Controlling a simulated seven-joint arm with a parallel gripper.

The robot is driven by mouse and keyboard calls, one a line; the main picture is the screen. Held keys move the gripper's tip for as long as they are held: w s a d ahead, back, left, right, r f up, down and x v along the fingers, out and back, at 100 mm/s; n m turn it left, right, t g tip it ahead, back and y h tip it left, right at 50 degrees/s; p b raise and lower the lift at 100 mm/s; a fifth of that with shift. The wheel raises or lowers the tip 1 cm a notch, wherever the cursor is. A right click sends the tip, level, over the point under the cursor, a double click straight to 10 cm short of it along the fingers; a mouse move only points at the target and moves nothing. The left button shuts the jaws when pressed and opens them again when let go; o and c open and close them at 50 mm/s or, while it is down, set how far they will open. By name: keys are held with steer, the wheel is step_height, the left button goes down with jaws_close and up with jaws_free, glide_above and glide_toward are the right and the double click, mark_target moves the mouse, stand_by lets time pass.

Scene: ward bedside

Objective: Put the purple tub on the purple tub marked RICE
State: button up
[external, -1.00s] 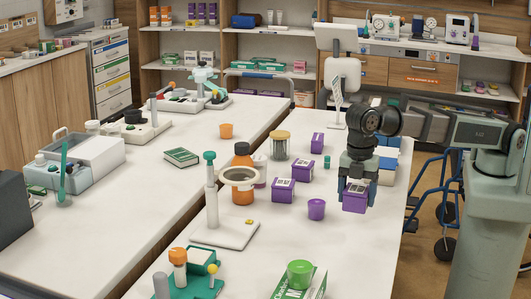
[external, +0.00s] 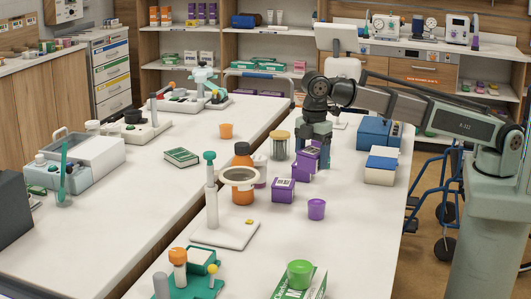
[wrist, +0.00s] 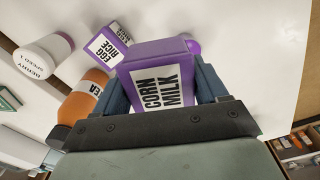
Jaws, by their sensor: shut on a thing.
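My gripper (external: 314,160) is shut on a purple tub (wrist: 160,52), whose label reads CORN MILK in the wrist view. In the external view the gripper is over the row of purple tubs, partly hiding them. A purple tub (wrist: 107,43) reading EGG RICE stands ahead of the held tub in the wrist view, apart from it in the picture. It appears to be the nearest tub of the row (external: 284,190) in the external view. Another purple tub (external: 302,173) stands just behind that one, below my gripper. Its label text is too small to read.
A small purple cup (external: 316,209) stands to the front right. An orange bottle (external: 243,160) and a ring-topped stand (external: 225,235) are on the left. Blue and white boxes (external: 380,170) lie at the right edge.

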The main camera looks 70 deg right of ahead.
step_height(320, 180, up, 2)
glide_above(283, 182)
steer(key=s, duration=0.3)
steer(key=w+r, duration=0.1)
steer(key=w, duration=0.2)
steer(key=shift+f+n, duration=1.05)
steer(key=shift+f, duration=1.35)
steer(key=shift+f+n, duration=1.05)
steer(key=shift+f, duration=1.35)
steer(key=shift+f, duration=0.15)
steer(key=o, duration=1.2)
steer(key=shift+c, duration=0.2)
